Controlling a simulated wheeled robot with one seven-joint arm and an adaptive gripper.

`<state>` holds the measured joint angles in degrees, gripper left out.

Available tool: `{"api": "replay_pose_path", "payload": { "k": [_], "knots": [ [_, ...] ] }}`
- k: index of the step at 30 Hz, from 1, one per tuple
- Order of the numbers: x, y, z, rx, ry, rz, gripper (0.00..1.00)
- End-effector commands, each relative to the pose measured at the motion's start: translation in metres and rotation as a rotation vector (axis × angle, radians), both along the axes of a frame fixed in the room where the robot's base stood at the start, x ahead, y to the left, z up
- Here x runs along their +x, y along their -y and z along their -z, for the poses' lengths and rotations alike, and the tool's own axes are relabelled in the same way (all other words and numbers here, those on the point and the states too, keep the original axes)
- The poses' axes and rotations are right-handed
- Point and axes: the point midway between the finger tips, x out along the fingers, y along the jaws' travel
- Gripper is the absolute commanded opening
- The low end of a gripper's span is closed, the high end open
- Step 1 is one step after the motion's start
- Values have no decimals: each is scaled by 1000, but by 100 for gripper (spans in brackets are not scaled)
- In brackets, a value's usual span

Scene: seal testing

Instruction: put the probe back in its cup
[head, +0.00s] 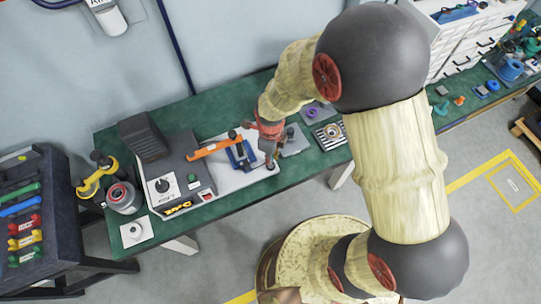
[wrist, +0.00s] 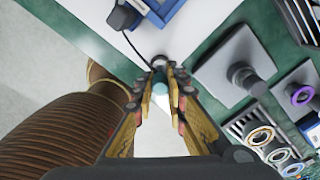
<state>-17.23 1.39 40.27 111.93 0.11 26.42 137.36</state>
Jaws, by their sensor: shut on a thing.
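My gripper (wrist: 160,88) is shut on the probe (wrist: 160,90), a small pale-blue and dark piece between the fingertips. A thin dark cable runs from near its dark end up to a black part. In the head view my gripper (head: 269,163) is over the front right part of the white board; the probe is too small there to make out clearly. A dark, round, cup-like holder (wrist: 241,75) stands on a grey square base, to the right of my gripper in the wrist view and apart from it. It also shows in the head view (head: 290,132). The fingers hide part of the probe.
A grey control unit (head: 172,180) stands left. A tray of rings (head: 331,134) lies right of the holder. Green bench top (head: 226,204) is clear along the front edge.

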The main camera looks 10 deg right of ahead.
Motion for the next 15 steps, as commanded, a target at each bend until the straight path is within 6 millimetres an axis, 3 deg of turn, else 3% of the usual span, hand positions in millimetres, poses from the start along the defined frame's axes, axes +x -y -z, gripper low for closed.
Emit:
{"api": "replay_pose_path", "payload": {
  "k": [7,15],
  "knots": [
    [0,0,13,0,-1,0,0],
    [0,0,14,0,0,0,0]
  ]
}}
